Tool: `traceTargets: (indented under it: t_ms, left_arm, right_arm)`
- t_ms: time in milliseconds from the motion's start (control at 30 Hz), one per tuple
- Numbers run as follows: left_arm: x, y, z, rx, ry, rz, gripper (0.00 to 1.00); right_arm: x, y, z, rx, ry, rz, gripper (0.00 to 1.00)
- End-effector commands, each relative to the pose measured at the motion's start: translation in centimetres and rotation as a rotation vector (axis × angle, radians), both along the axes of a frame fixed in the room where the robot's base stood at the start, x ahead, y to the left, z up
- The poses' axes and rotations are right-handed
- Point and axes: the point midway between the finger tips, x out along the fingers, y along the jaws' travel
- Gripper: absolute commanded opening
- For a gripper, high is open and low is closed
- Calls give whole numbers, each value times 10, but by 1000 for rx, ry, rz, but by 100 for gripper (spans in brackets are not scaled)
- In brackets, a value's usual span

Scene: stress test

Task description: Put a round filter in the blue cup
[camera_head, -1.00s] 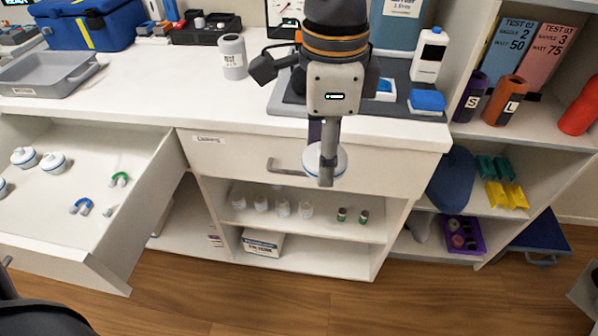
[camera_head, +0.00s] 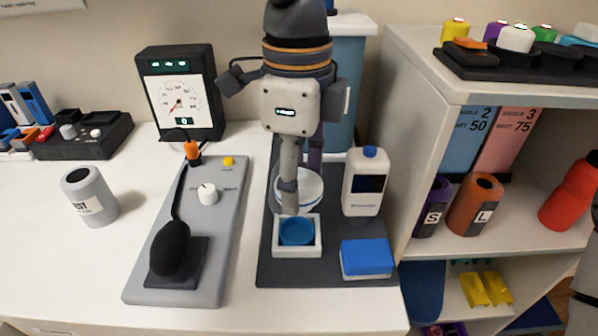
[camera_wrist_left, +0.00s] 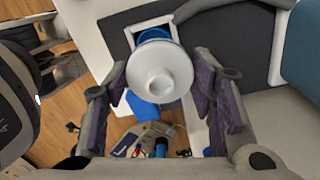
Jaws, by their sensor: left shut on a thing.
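My left gripper (camera_head: 289,196) is shut on the round filter (camera_head: 312,189), a white disc with a blue rim. It holds the filter above and slightly behind the blue cup (camera_head: 297,231), apart from it in the head view. The cup sits in a white square holder (camera_head: 283,249) on a dark mat. In the left wrist view the filter (camera_wrist_left: 160,72) is between the fingers (camera_wrist_left: 160,85), its white hub facing the camera. It hides most of the blue cup (camera_wrist_left: 150,35) there. My right gripper is not in view.
A white bottle with a blue cap (camera_head: 363,183) and a blue-topped block (camera_head: 366,259) stand right of the holder. A grey panel with a black bulb (camera_head: 170,248) lies left. A dial gauge (camera_head: 180,98) stands behind. A grey cup (camera_head: 90,196) stands farther left.

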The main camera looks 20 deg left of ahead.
Motion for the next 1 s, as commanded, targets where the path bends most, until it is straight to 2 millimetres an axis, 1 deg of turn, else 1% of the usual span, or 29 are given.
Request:
traceTargets:
  t_ms: [167, 567, 1000]
  left_arm:
    - [0, 0, -7, 1, 0, 0, 29]
    - [-1, 0, -39, 1, 0, -1, 29]
    - [0, 1, -37, 1, -1, 1, 29]
  right_arm:
    - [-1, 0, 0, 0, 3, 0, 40]
    - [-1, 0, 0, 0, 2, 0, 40]
    - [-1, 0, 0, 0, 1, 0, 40]
